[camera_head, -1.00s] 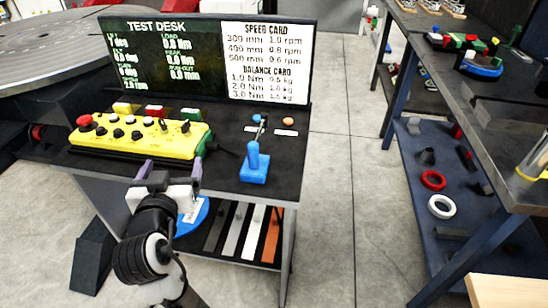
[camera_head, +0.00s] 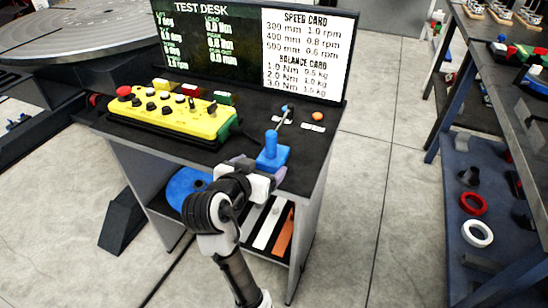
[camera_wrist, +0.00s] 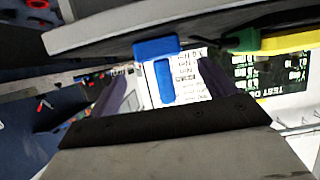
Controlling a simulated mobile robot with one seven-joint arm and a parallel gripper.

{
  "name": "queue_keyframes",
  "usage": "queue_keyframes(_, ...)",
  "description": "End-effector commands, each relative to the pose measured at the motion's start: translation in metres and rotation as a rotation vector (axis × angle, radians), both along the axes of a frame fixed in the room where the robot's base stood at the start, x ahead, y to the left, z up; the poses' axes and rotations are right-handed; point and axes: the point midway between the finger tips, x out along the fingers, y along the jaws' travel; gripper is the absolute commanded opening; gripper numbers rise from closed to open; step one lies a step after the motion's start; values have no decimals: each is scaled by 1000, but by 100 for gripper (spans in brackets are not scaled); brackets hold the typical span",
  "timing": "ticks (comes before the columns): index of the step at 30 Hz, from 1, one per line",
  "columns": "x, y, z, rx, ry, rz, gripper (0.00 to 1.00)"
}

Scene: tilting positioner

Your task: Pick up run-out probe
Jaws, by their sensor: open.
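The run-out probe, which I take to be the blue handle on a blue block (camera_head: 271,146), stands upright on the dark desk top (camera_head: 200,146). A thin rod with a blue tip shows behind it. My gripper (camera_head: 260,170) is open at the desk's front edge, just in front of the probe. In the wrist view, which is upside down, the blue handle (camera_wrist: 164,82) shows between my two purple fingers (camera_wrist: 166,75), with nothing gripped. The gap between fingers and handle is hard to judge.
A yellow control box (camera_head: 171,117) with knobs stands left of the probe. A display panel (camera_head: 250,45) rises at the desk's back. An orange button (camera_head: 317,117) is to the right. A shelf with a blue disc (camera_head: 188,186) lies below. A workbench (camera_head: 505,95) stands far right.

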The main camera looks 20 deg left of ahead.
Motion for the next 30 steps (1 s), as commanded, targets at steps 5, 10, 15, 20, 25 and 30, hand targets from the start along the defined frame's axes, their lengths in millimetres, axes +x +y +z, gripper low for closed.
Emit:
queue_keyframes(5,27,-2,-9,0,1,-2,84)
queue_keyframes(10,37,-2,-12,1,0,0,84)
queue_keyframes(15,58,-3,-17,-1,2,-3,84)
queue_keyframes(20,78,-4,-26,0,0,-2,84)
queue_keyframes(25,84,-3,-30,1,-1,1,84)
queue_keyframes(30,84,-3,-30,1,-1,1,80)
